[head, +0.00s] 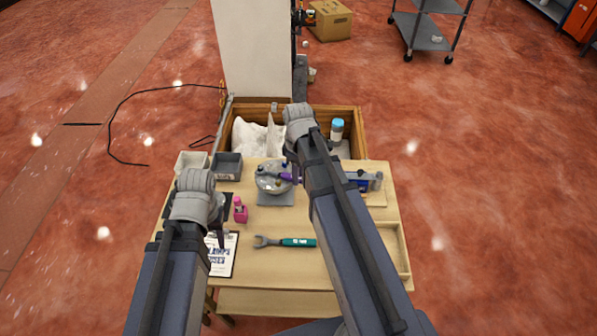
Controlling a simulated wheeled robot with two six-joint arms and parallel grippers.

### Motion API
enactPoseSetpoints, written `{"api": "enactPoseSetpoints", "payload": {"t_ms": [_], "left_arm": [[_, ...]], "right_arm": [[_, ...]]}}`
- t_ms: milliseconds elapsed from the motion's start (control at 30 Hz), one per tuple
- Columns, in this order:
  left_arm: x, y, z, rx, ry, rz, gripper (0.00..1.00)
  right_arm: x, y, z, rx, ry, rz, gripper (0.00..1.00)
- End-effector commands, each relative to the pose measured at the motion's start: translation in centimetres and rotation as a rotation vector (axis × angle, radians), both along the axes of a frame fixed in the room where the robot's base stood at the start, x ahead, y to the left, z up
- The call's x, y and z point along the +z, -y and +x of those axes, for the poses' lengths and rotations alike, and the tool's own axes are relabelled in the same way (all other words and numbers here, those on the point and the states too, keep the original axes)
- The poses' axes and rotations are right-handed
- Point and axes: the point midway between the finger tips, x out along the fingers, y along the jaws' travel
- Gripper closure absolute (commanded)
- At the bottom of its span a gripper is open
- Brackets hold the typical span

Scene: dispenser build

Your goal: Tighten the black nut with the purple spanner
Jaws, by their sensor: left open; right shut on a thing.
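The purple spanner (285,177) lies over the round grey metal part (269,187) near the middle of the table. My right gripper (294,172) is shut on the spanner's right end, and my arm hides part of it. A small dark spot near the spanner's left end may be the black nut; it is too small to tell whether the spanner's jaw is around it. My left gripper (217,230) is open and empty, above the left side of the table near the clipboard.
A green spanner (292,242) lies at the table's front middle. A blue-grey vise-like tool (364,181) stands right. A wooden crate (359,130) is behind.

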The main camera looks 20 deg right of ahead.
Motion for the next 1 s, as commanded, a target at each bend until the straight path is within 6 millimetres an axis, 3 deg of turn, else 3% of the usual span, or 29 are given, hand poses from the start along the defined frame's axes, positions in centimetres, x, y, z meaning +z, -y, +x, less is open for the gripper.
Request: {"api": "enactPoseSetpoints", "payload": {"t_ms": [433, 1000], "left_arm": [[0.00, 0.00, 0.00, 0.000, 0.000, 0.000, 0.49], [0.00, 0.00, 0.00, 0.000, 0.000, 0.000, 0.49]], "right_arm": [[0.00, -0.91, -1.13, -0.121, 0.000, 0.000, 1.00], [0.00, -0.49, -0.60, -0.077, 0.000, 0.000, 1.00]]}}
